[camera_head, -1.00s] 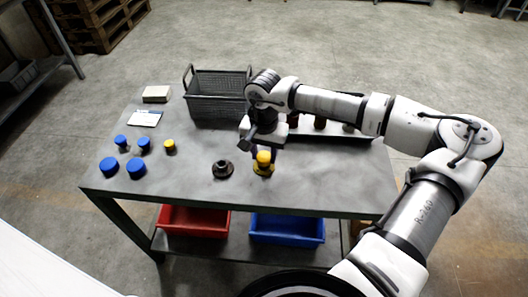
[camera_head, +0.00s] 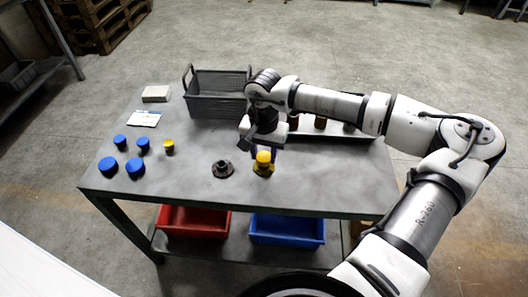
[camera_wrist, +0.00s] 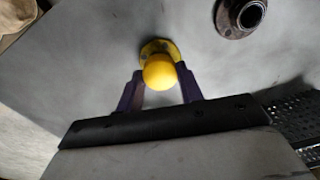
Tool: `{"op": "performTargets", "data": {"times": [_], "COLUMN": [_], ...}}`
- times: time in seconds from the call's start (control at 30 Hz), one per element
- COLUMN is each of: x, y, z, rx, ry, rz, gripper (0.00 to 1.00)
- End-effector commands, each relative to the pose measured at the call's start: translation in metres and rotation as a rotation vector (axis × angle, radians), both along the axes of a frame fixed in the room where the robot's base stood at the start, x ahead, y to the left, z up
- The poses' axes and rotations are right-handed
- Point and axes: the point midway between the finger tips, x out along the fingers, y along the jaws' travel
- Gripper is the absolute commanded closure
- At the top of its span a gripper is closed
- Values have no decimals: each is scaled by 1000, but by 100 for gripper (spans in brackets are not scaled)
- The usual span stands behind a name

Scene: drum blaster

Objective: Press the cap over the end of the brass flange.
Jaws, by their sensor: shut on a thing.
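A yellow cap (camera_head: 263,157) is held between the fingers of my gripper (camera_head: 265,150). In the wrist view the cap (camera_wrist: 159,72) sits between the two purple fingertips of my gripper (camera_wrist: 160,80), which are shut on it. The brass flange (camera_head: 263,170) stands on the table directly below the cap. In the wrist view the flange's round rim (camera_wrist: 160,46) shows just past the cap, which hides the rest of it. I cannot tell whether the cap touches the flange end or is a little above it.
A dark rusty flange (camera_head: 222,169) stands left of the brass one, also in the wrist view (camera_wrist: 241,14). Several blue caps (camera_head: 135,168) and another yellow cap (camera_head: 168,147) lie on the table's left.

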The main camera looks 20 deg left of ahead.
Motion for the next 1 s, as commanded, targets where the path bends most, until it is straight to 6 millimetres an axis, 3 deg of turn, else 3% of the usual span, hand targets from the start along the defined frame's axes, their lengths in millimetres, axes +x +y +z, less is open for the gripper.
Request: {"op": "performTargets", "data": {"times": [1.0], "x": [0], "y": [0], "z": [-9], "rx": [0], "ry": [0], "rz": [0], "gripper": [85]}}
